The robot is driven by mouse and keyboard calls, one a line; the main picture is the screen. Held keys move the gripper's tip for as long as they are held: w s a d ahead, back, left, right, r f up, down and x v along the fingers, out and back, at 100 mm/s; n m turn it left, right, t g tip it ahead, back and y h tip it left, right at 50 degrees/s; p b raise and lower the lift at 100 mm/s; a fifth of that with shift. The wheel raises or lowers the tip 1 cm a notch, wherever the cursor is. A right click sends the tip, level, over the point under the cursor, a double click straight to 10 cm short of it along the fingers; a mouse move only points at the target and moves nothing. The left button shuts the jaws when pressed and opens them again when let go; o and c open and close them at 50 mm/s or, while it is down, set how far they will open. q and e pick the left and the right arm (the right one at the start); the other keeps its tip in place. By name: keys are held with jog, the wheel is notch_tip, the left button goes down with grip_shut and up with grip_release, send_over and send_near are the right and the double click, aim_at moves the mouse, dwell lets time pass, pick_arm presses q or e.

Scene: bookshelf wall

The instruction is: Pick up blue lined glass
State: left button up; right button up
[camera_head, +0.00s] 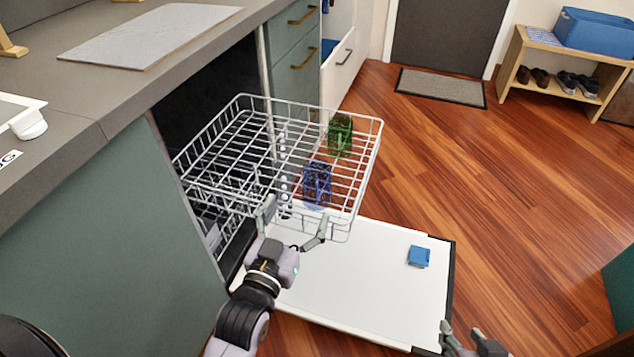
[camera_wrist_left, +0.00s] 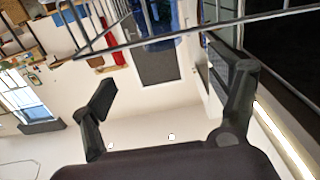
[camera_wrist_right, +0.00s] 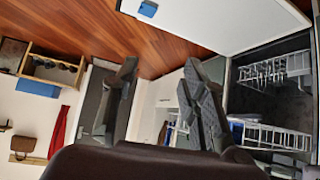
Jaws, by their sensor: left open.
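The blue lined glass (camera_head: 317,183) stands in the pulled-out upper dishwasher rack (camera_head: 374,150), near its front side. A green glass (camera_head: 340,134) stands behind it in the same rack. My left gripper (camera_head: 297,218) is open and empty at the rack's near edge, just below and in front of the blue glass, with its fingers spread. In the left wrist view, the open fingers (camera_wrist_left: 173,83) are below a rack wire, with a bluish shape near the top. My right gripper (camera_head: 462,335) is low at the bottom right, far from the glass; its fingers look apart in the right wrist view (camera_wrist_right: 160,68).
The open dishwasher door (camera_head: 350,285) lies flat below the rack, with a small blue box (camera_head: 418,256) on it. The counter (camera_head: 75,95) and cabinets are on the left. The wooden floor (camera_head: 530,230) on the right is clear up to a shoe bench (camera_head: 560,84).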

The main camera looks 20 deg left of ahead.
aim_at(312, 180)
pick_arm(q)
jog(key=w+b, duration=0.1)
jog(key=w, duration=0.6)
jog(key=shift+w+d+f, duration=0.1)
jog(key=shift+w+d, duration=0.05)
jog(key=shift+w+b, duration=0.35)
jog(key=shift+w, duration=0.2)
jog(key=w+b, duration=0.1)
jog(key=w, duration=0.3)
jog(key=shift+w+r, duration=0.1)
jog(key=shift+r, duration=0.1)
jog(key=shift+w, duration=0.25)
jog(key=shift+r, duration=0.1)
jog(key=c, duration=1.4)
pick_arm(e)
jog(key=w+a+r+t+y, duration=0.1)
jog(key=w+a+r+t, duration=0.1)
jog(key=r, duration=0.4)
jog(key=w+a+r+t+y, duration=0.1)
jog(key=w+a+r+t, duration=0.1)
jog(key=w+r+t, duration=0.3)
jog(key=shift+w+r+n+t+y, duration=0.2)
jog(key=shift+r+n+t+y, duration=0.15)
jog(key=shift+r+t, duration=0.8)
